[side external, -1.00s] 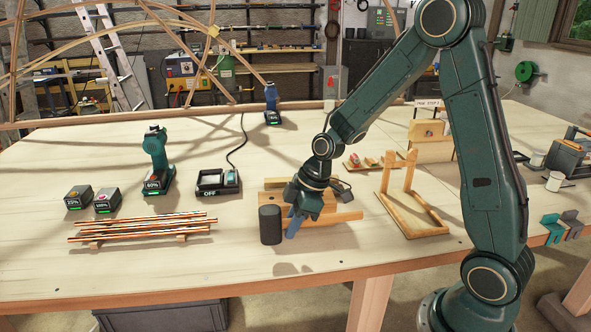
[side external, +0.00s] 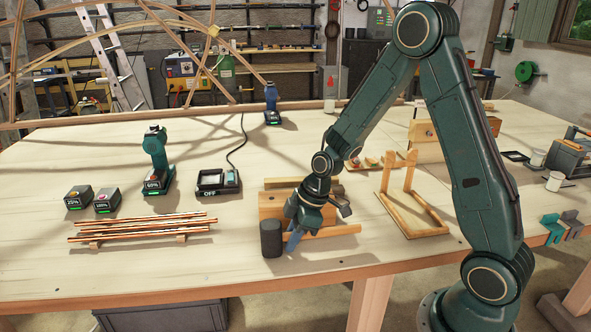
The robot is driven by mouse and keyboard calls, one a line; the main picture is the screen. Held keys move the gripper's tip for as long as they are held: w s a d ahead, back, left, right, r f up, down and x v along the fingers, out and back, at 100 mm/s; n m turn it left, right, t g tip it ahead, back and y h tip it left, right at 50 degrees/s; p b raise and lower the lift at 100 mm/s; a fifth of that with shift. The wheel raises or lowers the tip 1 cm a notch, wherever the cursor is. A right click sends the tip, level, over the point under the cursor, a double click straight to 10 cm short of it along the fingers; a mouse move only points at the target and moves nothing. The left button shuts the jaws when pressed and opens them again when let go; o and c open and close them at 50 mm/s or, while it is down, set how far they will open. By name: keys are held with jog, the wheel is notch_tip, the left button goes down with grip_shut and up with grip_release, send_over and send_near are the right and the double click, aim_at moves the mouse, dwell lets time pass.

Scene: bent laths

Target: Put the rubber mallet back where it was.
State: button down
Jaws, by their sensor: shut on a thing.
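The rubber mallet has a dark grey head (side external: 271,239) and a pale wooden handle (side external: 338,230) that points right. My gripper (side external: 297,238) is shut on the handle just right of the head, with a blue finger showing in front. The mallet lies level, low over the front middle of the bench; I cannot tell whether it touches the top. A wooden stand (side external: 410,232) with two upright posts is to the right, its posts empty. A wooden block (side external: 271,204) is just behind the mallet, partly hidden by my gripper.
Copper-coloured rods (side external: 140,230) lie on supports at the left. Behind them stand two batteries (side external: 107,200), a green drill (side external: 155,160) and a charger (side external: 218,182). Small pieces lie on a tray behind the stand. The bench (side external: 330,270) is clear in front of the mallet.

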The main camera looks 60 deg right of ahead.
jog(key=shift+f, duration=0.1)
jog(key=c, duration=1.4)
grip_release()
jog(key=shift+o, duration=0.2)
jog(key=shift+v, duration=6.1)
jog(key=shift+a, duration=0.1)
